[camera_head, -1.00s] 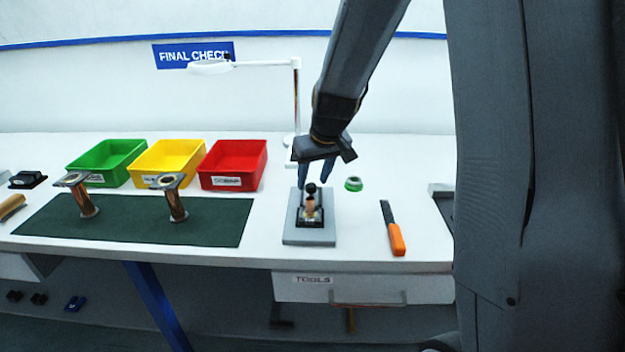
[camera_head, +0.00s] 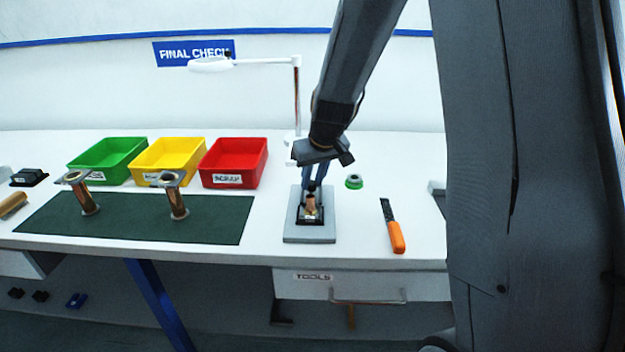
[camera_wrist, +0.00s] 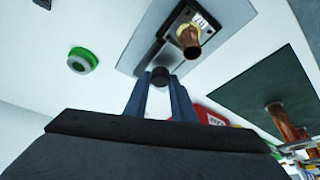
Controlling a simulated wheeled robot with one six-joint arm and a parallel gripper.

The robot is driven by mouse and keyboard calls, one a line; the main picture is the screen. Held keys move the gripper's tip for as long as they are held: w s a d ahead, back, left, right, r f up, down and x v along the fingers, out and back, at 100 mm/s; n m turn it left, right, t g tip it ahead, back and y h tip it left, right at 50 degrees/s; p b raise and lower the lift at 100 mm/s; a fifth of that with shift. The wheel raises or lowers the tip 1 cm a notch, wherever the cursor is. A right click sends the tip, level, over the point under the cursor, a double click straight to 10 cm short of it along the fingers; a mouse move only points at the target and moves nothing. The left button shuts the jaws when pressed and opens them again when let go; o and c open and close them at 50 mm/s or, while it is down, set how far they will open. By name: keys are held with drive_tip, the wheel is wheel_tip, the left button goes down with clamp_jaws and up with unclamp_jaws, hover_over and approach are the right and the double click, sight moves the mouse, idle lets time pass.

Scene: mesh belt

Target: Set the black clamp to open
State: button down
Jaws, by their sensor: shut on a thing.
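The black clamp (camera_head: 310,216) sits on a grey plate (camera_head: 310,236) on the white bench, with a copper-coloured cylinder (camera_head: 310,204) at it. In the wrist view, the clamp's dark base (camera_wrist: 179,22) shows beside the cylinder (camera_wrist: 190,42). My gripper (camera_head: 313,184) is above the back of the clamp, its blue fingers close together. In the wrist view, my gripper (camera_wrist: 161,84) is shut on the clamp's round black knob (camera_wrist: 160,75). The lever under the knob is mostly hidden.
Green (camera_head: 107,162), yellow (camera_head: 167,162) and red (camera_head: 234,163) bins stand at the back left. Two copper parts with flanges stand on a dark green mat (camera_head: 130,222). A green ring (camera_head: 354,181) and an orange-handled tool (camera_head: 396,236) lie to the right. A lamp (camera_head: 296,95) stands behind.

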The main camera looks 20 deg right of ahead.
sight(317, 194)
drive_tip(key=shift+w+d+b, duration=0.2)
drive_tip(key=shift+w, duration=0.35)
drive_tip(key=shift+w+d+b, duration=0.15)
drive_tip(key=shift+w, duration=0.35)
drive_tip(key=shift+w+r, duration=0.1)
drive_tip(key=shift+w, duration=0.05)
drive_tip(key=c, duration=1.5)
unclamp_jaws()
drive_tip(key=shift+d, duration=0.1)
drive_tip(key=shift+b+v, duration=0.75)
drive_tip(key=shift+v, duration=3.1)
drive_tip(key=s+f+g, duration=0.1)
drive_tip(key=s+f, duration=0.2)
drive_tip(key=s, duration=0.5)
drive_tip(key=s+a+f+m+g, duration=0.1)
drive_tip(key=s+f, duration=0.2)
drive_tip(key=s, duration=0.5)
drive_tip(key=s+f+g, duration=0.1)
drive_tip(key=s+f, duration=0.3)
drive_tip(key=s, duration=0.4)
drive_tip(key=shift+a+m+h, duration=0.3)
drive_tip(key=shift+a+m, duration=0.05)
drive_tip(key=shift+m, duration=0.05)
